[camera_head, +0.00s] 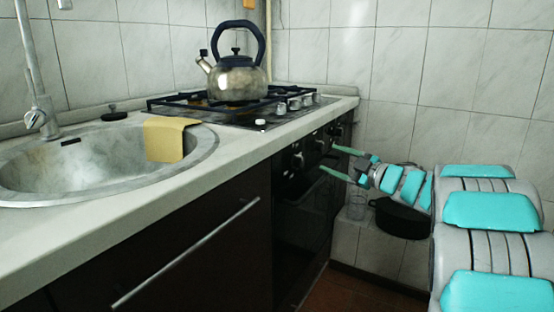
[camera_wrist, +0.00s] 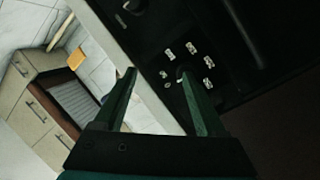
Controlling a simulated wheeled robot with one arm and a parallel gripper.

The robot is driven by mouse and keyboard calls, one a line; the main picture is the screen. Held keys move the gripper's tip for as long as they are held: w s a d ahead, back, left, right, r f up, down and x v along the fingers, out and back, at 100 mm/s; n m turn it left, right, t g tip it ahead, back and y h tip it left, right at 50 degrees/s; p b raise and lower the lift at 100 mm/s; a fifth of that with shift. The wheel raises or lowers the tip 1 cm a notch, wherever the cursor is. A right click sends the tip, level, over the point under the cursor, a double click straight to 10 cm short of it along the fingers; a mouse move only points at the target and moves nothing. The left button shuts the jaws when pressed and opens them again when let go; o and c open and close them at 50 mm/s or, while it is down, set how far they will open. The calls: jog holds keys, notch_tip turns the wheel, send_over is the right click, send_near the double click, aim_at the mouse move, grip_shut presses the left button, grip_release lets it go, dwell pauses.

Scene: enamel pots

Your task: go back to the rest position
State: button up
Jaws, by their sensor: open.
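My gripper (camera_head: 329,158) is open and empty at the end of my arm, which reaches in from the right. In the head view its fingers point left toward the dark front of the stove, near the control knobs. In the wrist view the open fingers (camera_wrist: 158,74) have nothing between them that they hold. Several pale knobs (camera_wrist: 192,48) on the dark stove front show around the right finger. I cannot tell from the frames whether a fingertip touches the stove.
A metal kettle (camera_head: 237,78) stands on the gas hob (camera_head: 300,101). A yellow cloth (camera_head: 166,140) hangs over the sink (camera_head: 60,165). Floor shows below.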

jog(key=d+r+m+t+h, duration=0.2)
jog(key=d+r+m+h, duration=0.1)
jog(key=d+m+h, duration=0.6)
jog(key=s+f+m+g+h+p, duration=0.2)
jog(key=s+f+m+g+h, duration=0.35)
jog(key=s, duration=0.65)
jog(key=s+a+f+g+y, duration=0.1)
jog(key=s+a+f+g, duration=0.3)
jog(key=s, duration=0.9)
jog(key=s+a+f+m+g+y+p, duration=0.1)
jog(key=s+a+f+g, duration=0.3)
jog(key=s, duration=1)
jog(key=s+a+f+m+g+y, duration=0.1)
jog(key=s+a+f+g, duration=0.4)
jog(key=s, duration=0.8)
jog(key=a+f, duration=0.2)
jog(key=a, duration=0.2)
jog(key=shift+s+f, duration=0.2)
jog(key=shift+f, duration=0.2)
jog(key=shift+y, duration=0.25)
